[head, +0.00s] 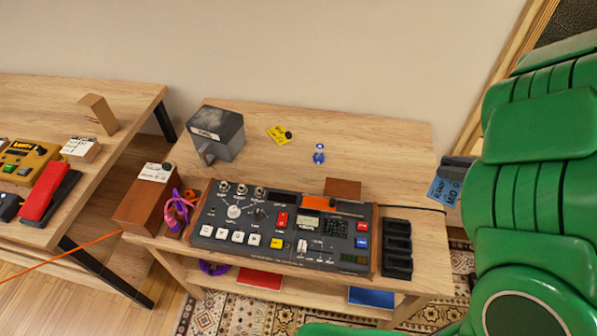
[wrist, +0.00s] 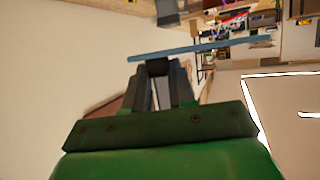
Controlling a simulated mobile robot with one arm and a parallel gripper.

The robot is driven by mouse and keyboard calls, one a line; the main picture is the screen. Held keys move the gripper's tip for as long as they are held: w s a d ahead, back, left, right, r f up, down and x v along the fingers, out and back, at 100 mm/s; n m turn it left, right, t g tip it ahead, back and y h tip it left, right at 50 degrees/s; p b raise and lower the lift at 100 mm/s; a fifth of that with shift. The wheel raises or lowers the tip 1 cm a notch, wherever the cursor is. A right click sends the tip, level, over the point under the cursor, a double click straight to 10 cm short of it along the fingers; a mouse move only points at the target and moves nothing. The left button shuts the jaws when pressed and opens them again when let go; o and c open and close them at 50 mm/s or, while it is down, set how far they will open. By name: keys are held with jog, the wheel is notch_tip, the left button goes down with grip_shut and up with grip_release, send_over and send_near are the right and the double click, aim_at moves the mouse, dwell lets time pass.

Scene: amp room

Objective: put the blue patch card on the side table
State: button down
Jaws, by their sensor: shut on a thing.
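The blue patch card (head: 443,191) has dark writing on it and is at the right in the head view. My gripper (head: 455,168) is shut on it and holds it in the air, just off the right end of a wooden table (head: 385,135). In the wrist view the card (wrist: 205,47) shows nearly edge-on, as a thin blue strip across the tips of my gripper (wrist: 157,68). My green arm fills the right side of the head view. I cannot tell for certain which table is the side table.
The table holds a drum machine (head: 285,230), a grey box (head: 215,135), a yellow card (head: 280,135), a small blue-and-clear object (head: 319,154) and a black tray (head: 397,250). Its back right top is clear. A bench with pedals (head: 45,195) stands left, beyond a gap.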

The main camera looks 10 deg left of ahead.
notch_tip(320, 180, down, 13)
send_over(419, 195)
jog(key=s, duration=0.2)
jog(key=f, duration=0.8)
jog(key=shift+w+a, duration=0.1)
jog(key=shift+a, duration=0.15)
jog(key=shift+w+d+f, duration=0.2)
jog(key=shift+w+f, duration=0.5)
jog(key=shift+f, duration=0.1)
jog(key=shift+f, duration=0.1)
jog(key=shift+w+f, duration=0.2)
jog(key=shift+f, duration=1.45)
